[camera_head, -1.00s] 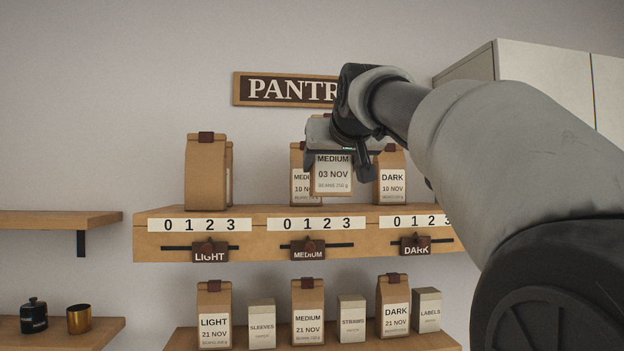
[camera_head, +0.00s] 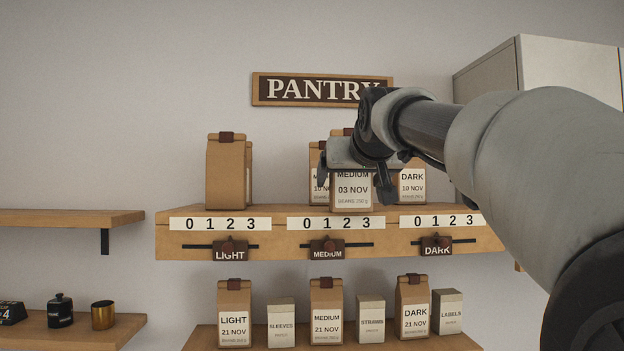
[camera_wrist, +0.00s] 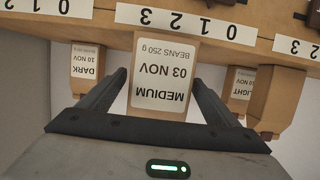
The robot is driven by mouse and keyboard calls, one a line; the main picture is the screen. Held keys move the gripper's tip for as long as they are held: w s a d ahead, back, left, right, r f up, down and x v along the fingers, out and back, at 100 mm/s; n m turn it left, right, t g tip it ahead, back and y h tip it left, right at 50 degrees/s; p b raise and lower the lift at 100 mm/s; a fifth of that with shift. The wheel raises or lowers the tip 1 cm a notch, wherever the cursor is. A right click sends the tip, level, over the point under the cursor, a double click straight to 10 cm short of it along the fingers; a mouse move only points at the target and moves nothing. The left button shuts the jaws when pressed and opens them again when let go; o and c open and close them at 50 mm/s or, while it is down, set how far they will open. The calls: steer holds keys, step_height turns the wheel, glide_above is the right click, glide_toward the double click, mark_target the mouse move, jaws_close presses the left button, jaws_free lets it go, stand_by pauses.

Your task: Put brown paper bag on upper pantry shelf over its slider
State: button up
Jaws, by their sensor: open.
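The brown paper bag (camera_head: 352,191), labelled MEDIUM 03 NOV, is upright at the front of the upper pantry shelf (camera_head: 172,240), above the MEDIUM slider (camera_head: 327,250). Its base appears to rest on the shelf, close behind the number strip. My gripper (camera_head: 354,178) is open, with one finger on each side of the bag. The wrist view shows the bag (camera_wrist: 164,80) between the spread fingers (camera_wrist: 161,80), with gaps on both sides. My wrist hides the bag's top in the head view.
A MEDIUM 10 NOV bag (camera_head: 318,187) stands close behind. LIGHT bags (camera_head: 226,172) and a DARK bag (camera_head: 412,188) stand to either side on the upper shelf. The lower shelf holds bags and small boxes. A cabinet (camera_head: 487,75) is at right. Open space lies between the LIGHT and MEDIUM bags.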

steer(key=shift+r, duration=0.25)
steer(key=shift+s, duration=0.35)
steer(key=b+v, duration=0.2)
steer(key=v, duration=0.9)
steer(key=shift+s, duration=0.15)
